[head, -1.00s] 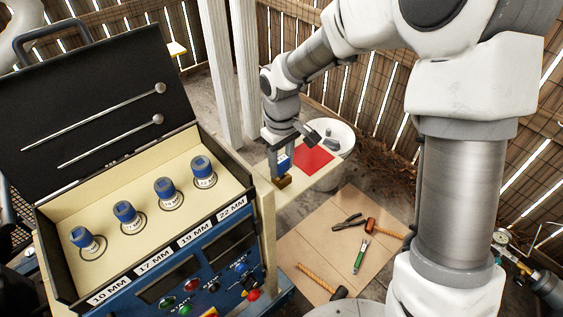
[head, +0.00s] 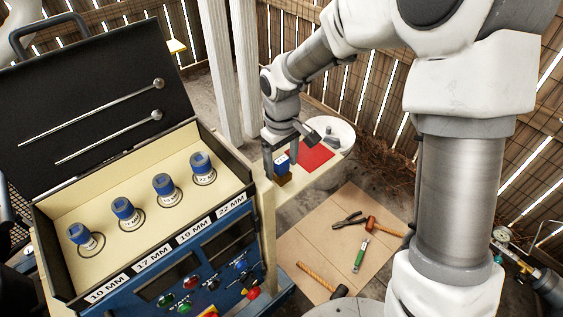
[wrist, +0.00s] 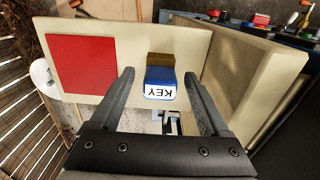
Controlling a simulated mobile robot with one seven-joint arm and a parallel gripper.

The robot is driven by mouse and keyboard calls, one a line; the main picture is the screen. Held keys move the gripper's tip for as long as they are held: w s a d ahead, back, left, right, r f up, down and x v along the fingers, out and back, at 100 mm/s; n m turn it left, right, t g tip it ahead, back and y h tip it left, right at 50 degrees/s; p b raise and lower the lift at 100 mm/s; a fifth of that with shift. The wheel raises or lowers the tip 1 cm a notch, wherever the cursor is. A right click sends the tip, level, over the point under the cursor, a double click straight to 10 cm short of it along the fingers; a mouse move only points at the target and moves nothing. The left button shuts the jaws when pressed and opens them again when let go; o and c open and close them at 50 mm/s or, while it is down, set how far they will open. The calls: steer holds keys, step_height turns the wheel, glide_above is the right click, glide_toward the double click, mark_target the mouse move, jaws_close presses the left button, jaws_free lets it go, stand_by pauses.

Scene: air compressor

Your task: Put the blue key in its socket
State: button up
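The blue key (wrist: 161,80) has a white label reading KEY. It is by a brown block-like part (wrist: 174,59) over the cream ledge. In the head view the blue key (head: 282,164) shows just above the brown part (head: 284,181). My gripper (wrist: 159,74) is open, with one finger on each side of the key and a visible gap at both sides. In the head view my gripper (head: 282,158) points down at the ledge, and its fingers partly hide the key. I cannot tell which opening is the key's socket.
A red square (head: 308,154) lies on the cream ledge (head: 325,172). An open case (head: 60,225) at left holds several blue-topped sockets, with a blue control panel (head: 210,275) in front. Pliers (head: 349,220), hammers and a green-handled tool (head: 360,256) lie on the floor board.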

mark_target(282, 159)
steer(key=shift+r, duration=0.1)
step_height(282, 159, up, 17)
steer(key=p, duration=0.2)
steer(key=shift+r, duration=0.15)
stand_by(0.7)
